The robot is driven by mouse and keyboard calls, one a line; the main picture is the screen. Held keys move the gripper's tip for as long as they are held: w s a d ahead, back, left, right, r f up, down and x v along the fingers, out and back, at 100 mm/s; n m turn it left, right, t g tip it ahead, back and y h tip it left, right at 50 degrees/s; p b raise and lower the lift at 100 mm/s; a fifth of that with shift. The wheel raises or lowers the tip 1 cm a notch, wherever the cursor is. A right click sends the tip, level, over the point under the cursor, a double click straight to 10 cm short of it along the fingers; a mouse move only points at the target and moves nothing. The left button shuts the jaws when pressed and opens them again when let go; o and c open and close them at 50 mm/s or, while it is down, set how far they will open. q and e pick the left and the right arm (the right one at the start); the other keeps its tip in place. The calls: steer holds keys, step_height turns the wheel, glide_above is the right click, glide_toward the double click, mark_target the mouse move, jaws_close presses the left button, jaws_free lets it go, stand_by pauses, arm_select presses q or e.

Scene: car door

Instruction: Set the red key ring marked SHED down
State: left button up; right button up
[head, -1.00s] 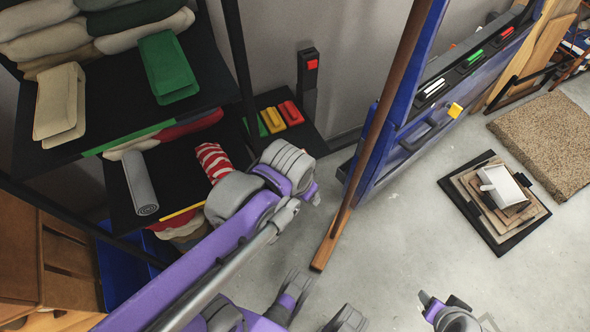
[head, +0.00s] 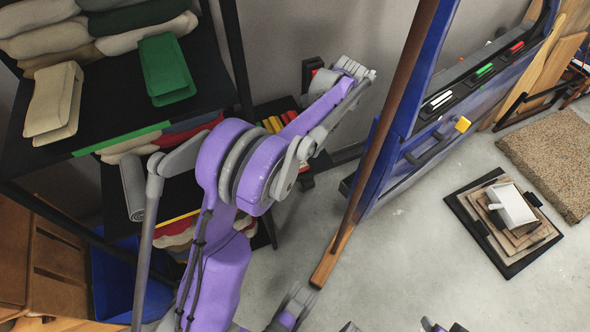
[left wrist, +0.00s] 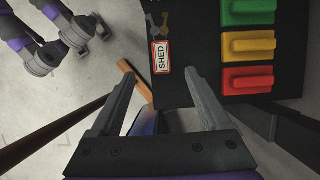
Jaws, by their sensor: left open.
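My left gripper (left wrist: 164,72) is open, with a finger to either side of the tag's lower end. The fingers do not look closed on it; whether they touch it is unclear. In the head view the arm reaches over the low black shelf, and its fingertips and the key ring are hidden.
Green (left wrist: 248,11), yellow (left wrist: 248,47) and red (left wrist: 247,80) handle-like blocks sit on the board right of the tag. A brown post (head: 385,130) and blue car door (head: 405,140) stand right of my arm. Shelving with folded cloths (head: 50,55) stands left.

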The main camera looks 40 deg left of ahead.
arm_select(q)
steer(key=b, duration=0.1)
glide_above(303, 164)
step_height(303, 164, down, 6)
steer(key=shift+r, duration=0.25)
steer(key=b+x, duration=0.1)
steer(key=x, duration=0.4)
steer(key=shift+s+b, duration=0.15)
steer(key=shift+b, duration=0.15)
steer(key=shift+r, duration=0.1)
jaws_close()
